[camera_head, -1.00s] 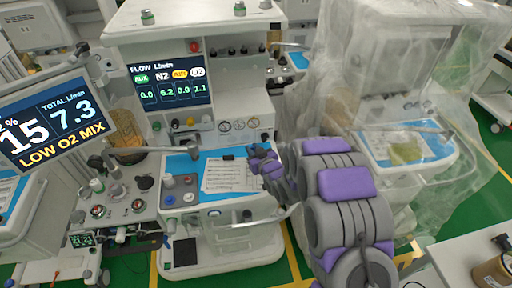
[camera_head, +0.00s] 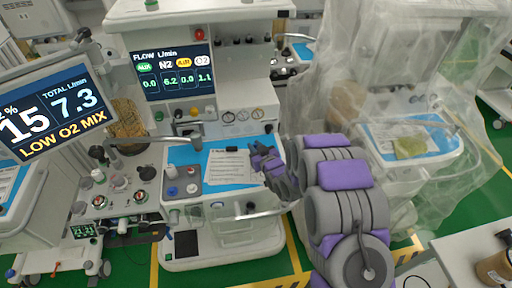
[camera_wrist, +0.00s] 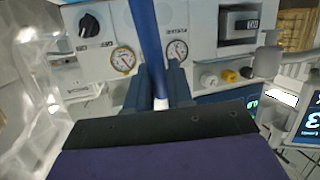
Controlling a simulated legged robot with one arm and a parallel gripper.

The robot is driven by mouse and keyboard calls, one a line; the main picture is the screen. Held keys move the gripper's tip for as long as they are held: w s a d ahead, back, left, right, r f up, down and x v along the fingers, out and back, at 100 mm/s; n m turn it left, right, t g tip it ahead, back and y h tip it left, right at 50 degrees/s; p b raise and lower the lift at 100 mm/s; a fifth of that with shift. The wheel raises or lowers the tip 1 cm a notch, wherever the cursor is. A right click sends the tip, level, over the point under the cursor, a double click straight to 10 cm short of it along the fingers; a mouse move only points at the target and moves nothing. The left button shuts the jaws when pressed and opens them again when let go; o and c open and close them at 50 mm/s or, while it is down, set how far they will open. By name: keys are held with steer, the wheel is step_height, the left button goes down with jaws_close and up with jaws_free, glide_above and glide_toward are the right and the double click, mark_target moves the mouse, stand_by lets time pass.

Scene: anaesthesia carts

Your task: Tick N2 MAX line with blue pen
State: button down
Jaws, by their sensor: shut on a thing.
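A white printed sheet (camera_head: 229,168) lies on the blue top (camera_head: 186,153) of the middle anaesthesia cart. Its print is too small to read, so I cannot make out an N2 MAX line or any tick. My gripper (camera_head: 262,157) is at the sheet's right edge in the head view; its height above the sheet is unclear. In the wrist view my gripper (camera_wrist: 159,88) is shut on a blue pen (camera_wrist: 146,40), which stands up between the fingers. The pen's tip is hidden. The flow screen (camera_head: 171,72) reads N2 6.2.
A tilted monitor (camera_head: 55,112) at left shows LOW O2 MIX and total 7.3. A metal arm (camera_head: 150,142) and a knob block (camera_head: 182,181) stand left of the sheet. Gauges (camera_wrist: 123,58) face the wrist. A plastic-draped cart (camera_head: 415,125) stands at right.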

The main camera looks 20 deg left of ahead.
steer(key=shift+d+r, duration=0.15)
steer(key=shift+d, duration=0.6)
steer(key=shift+a+f, duration=0.4)
steer(key=shift+a, duration=0.15)
steer(key=shift+d, duration=0.5)
steer(key=shift+f, duration=0.1)
steer(key=shift+a+f, duration=0.1)
steer(key=shift+a, duration=0.25)
steer(key=shift+w+d, duration=0.2)
steer(key=shift+d, duration=0.35)
step_height(320, 180, up, 7)
steer(key=p, duration=0.2)
steer(key=shift+p, duration=0.3)
stand_by(0.6)
stand_by(0.4)
